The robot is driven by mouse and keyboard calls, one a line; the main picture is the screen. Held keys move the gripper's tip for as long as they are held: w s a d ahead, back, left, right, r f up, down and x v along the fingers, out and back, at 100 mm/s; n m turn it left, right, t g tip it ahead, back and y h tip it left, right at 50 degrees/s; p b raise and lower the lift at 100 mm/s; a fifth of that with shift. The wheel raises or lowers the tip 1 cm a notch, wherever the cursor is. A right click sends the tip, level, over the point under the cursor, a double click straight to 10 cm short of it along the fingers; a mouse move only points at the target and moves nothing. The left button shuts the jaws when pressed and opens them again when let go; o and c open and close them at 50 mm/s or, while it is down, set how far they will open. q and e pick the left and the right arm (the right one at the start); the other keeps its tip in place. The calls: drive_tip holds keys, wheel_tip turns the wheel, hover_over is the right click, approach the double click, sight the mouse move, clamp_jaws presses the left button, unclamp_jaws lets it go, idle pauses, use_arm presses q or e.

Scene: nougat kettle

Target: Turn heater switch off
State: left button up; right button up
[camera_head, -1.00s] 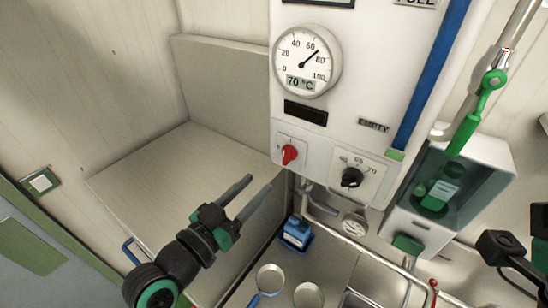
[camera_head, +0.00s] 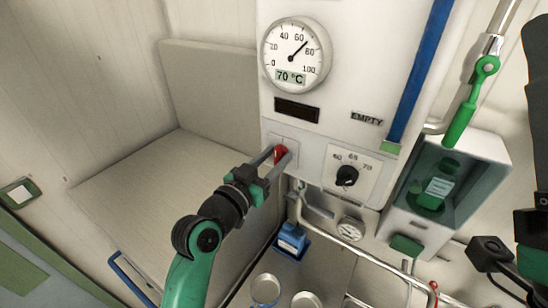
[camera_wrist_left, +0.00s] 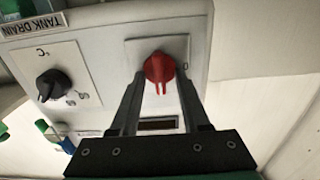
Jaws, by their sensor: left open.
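The red heater switch (camera_head: 281,153) is a rotary knob on the white front panel, below the round gauge. My left gripper (camera_head: 275,156) is at the switch, with its fingers on either side of the knob. In the left wrist view the red knob (camera_wrist_left: 159,68) sits between the two open fingertips (camera_wrist_left: 160,82), its pointer toward the gripper. Whether the fingers touch it cannot be told. Part of the knob is hidden by a finger in the head view. My right arm (camera_head: 535,215) shows at the right edge; its fingertips are not visible.
A black temperature knob (camera_head: 346,176) is right of the switch. The gauge (camera_head: 296,54) reads 70 °C. A blue vertical strip (camera_head: 420,80), a green-handled lever (camera_head: 461,122) and a box with a green container (camera_head: 436,192) are further right. A beige ledge (camera_head: 150,190) is at left.

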use_arm(q)
clamp_jaws()
drive_tip(key=shift+n, duration=0.4)
drive_tip(key=n+p, duration=0.1)
drive_tip(key=n, duration=0.3)
drive_tip(key=shift+a, duration=0.1)
drive_tip(key=shift+w+a+f+n+p, duration=0.15)
drive_tip(key=shift+n+p, duration=0.8)
drive_tip(key=shift+n, duration=2.35)
drive_tip(key=shift+f+n+p, duration=0.1)
drive_tip(key=shift+n+p, duration=0.85)
drive_tip(key=shift+n, duration=2.35)
